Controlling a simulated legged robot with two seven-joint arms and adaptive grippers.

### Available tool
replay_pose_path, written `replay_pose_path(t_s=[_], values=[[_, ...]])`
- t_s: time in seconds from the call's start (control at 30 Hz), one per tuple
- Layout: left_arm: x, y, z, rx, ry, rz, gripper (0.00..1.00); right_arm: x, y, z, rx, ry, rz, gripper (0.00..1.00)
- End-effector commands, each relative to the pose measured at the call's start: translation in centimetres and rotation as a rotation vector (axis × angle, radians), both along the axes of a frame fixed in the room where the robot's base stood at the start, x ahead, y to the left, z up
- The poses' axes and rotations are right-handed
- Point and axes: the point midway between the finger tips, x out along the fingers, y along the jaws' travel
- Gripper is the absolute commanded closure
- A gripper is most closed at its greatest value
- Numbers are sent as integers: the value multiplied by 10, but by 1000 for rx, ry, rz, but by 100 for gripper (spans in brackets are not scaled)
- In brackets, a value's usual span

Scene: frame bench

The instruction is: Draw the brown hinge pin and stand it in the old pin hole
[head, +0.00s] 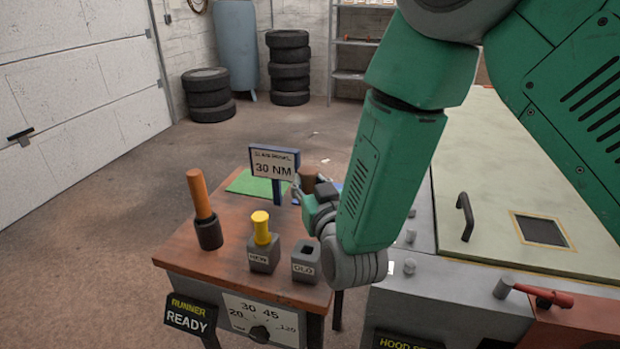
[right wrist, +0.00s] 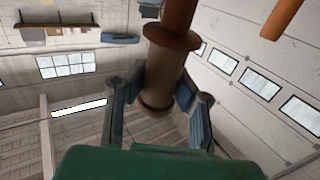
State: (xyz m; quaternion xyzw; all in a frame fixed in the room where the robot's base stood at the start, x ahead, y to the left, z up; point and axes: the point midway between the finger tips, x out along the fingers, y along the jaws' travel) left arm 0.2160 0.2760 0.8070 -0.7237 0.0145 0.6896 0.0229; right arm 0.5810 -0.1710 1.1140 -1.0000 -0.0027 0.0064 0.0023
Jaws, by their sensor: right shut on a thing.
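My right gripper (head: 318,196) is over the back right of the wooden bench, shut on the brown hinge pin (head: 309,176). In the right wrist view the brown pin (right wrist: 166,72) sits between the two fingers of the right gripper (right wrist: 160,105), with a reddish flange and shaft beyond it. The grey block labelled OLD (head: 304,270) stands at the bench's front right, and its square hole shows dark and empty. My left gripper is not in view.
Beside it, a grey block labelled NEW (head: 261,263) holds a yellow pin (head: 261,228). An orange-handled tool (head: 199,194) stands in a dark holder. A 30 NM sign (head: 274,164) stands behind. The pale hood (head: 520,190) with a black handle (head: 465,217) lies right.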

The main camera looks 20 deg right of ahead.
Motion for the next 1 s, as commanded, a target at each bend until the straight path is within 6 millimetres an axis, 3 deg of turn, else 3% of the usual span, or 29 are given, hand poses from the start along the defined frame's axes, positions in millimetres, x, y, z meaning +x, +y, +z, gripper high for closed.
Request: replay_pose_path(t_s=[0.27, 0.7, 1.0], values=[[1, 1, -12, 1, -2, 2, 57, -1, -3, -14, 3, -3, 0, 100], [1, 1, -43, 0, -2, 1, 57, -1, -2, -53, 3, -4, 1, 100], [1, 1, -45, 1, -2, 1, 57, -1, -1, -56, 2, -4, 1, 100]])
